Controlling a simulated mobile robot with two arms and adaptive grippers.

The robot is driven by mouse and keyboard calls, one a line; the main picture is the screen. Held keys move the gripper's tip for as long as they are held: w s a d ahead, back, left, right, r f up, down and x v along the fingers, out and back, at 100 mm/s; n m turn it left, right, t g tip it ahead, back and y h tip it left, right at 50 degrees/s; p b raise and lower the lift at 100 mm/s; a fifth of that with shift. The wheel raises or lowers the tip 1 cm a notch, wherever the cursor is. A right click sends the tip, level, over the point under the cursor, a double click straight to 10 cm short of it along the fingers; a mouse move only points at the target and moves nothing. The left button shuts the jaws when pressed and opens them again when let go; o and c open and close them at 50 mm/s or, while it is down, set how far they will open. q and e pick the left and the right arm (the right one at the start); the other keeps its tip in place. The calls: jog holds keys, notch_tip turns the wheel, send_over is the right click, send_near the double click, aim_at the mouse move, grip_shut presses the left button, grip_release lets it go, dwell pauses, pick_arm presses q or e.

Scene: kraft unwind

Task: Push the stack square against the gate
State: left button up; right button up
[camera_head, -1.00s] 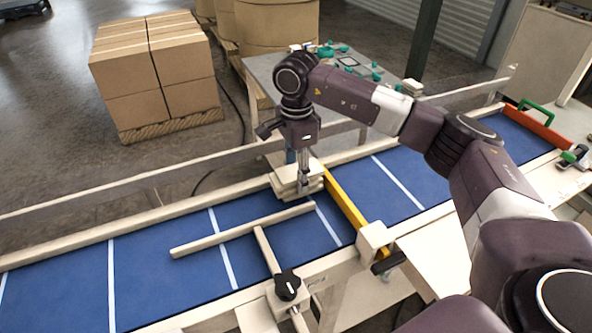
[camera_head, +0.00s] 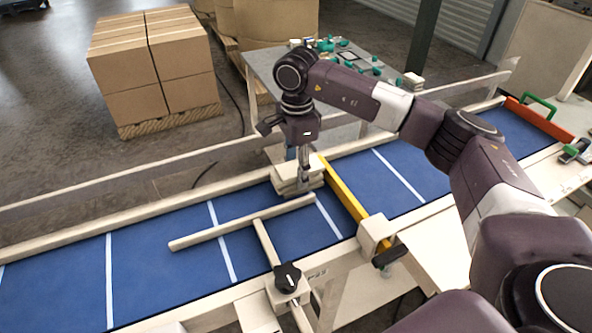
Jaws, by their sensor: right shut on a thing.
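A small stack of cream, flat pieces (camera_head: 290,185) lies on the blue conveyor belt (camera_head: 165,258), near its far rail. The yellow gate bar (camera_head: 342,190) crosses the belt just right of the stack. I cannot tell whether the stack touches it. My right gripper (camera_head: 304,178) points down at the stack and is shut on it. Its fingertips are small and partly lost against the stack. My left gripper is not in view.
A cream guide rail (camera_head: 240,223) with a black-knobbed clamp (camera_head: 287,277) lies over the belt in front of the stack. An orange bar (camera_head: 540,119) crosses the belt's far right end. Stacked cartons (camera_head: 155,65) stand on the floor behind. The belt's left part is clear.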

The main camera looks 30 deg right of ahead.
jog(key=shift+d, duration=1.1)
dwell(1.6)
jog(key=shift+a+f+b, duration=0.1)
jog(key=shift+a+b, duration=0.05)
jog(key=shift+b, duration=0.25)
jog(key=o, duration=1.3)
jog(key=shift+s, duration=0.1)
jog(key=shift+a, duration=0.1)
notch_tip(320, 180, up, 12)
